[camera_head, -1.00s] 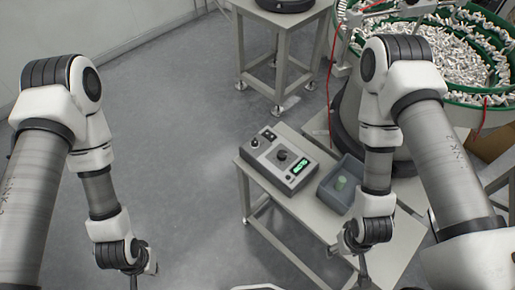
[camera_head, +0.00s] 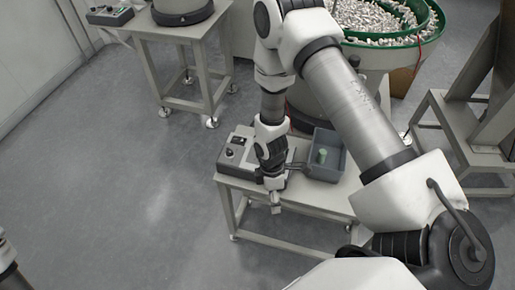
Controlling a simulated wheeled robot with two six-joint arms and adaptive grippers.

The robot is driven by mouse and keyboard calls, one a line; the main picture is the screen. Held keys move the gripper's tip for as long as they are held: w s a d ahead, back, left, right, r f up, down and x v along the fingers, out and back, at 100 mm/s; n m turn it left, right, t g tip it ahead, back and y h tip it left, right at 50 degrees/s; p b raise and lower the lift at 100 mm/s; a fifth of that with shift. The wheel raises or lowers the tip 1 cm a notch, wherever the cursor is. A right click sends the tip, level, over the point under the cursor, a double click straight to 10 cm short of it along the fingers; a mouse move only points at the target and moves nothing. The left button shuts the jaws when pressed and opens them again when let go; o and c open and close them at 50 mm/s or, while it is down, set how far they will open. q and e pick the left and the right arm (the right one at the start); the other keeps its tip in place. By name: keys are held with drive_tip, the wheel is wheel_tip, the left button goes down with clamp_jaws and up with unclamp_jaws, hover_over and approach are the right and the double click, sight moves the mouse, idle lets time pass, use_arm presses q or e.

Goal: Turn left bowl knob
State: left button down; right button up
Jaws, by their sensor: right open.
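A grey control box (camera_head: 226,165) sits on the left part of a small table. Small dark controls (camera_head: 238,141) show on its left side. My right wrist and gripper (camera_head: 275,203) are in front of the box and hide its middle and right, including the large knob and display. The gripper points down near the table's front edge and is open; nothing shows in it. I cannot tell whether it touches the box. A second control box (camera_head: 110,14) with dark controls shows at the top left. Which box bears the left bowl knob is not clear. My left gripper is out of view.
A grey bin (camera_head: 335,165) with a green round part (camera_head: 322,155) stands right of the control box. A feeder bowl (camera_head: 400,45) full of small white parts is behind. Another stand (camera_head: 190,75) is at the back left.

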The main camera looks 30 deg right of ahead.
drive_tip(key=w+d+r+n+b, duration=0.1)
drive_tip(key=w, duration=0.2)
drive_tip(key=w+d+r+n+b, duration=0.1)
drive_tip(key=w, duration=0.3)
drive_tip(key=w+d+r+n+t+b, duration=0.1)
drive_tip(key=w, duration=0.3)
drive_tip(key=shift+w+d+r+h, duration=0.15)
drive_tip(key=shift+d+r+h, duration=0.15)
drive_tip(key=shift+n+t, duration=0.4)
drive_tip(key=shift+t, duration=0.4)
drive_tip(key=w+d+r, duration=0.1)
drive_tip(key=w+d+r+b, duration=0.1)
drive_tip(key=w+r, duration=0.2)
drive_tip(key=w, duration=0.1)
drive_tip(key=shift+d+r+b, duration=0.25)
drive_tip(key=shift+d+b, duration=0.15)
drive_tip(key=shift+w, duration=0.1)
wheel_tip(320, 180, down, 7)
drive_tip(key=shift+f+p, duration=0.1)
drive_tip(key=shift+p, duration=0.25)
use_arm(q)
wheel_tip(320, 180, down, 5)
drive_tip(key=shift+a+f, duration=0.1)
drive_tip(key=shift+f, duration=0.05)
use_arm(e)
drive_tip(key=c, duration=1.2)
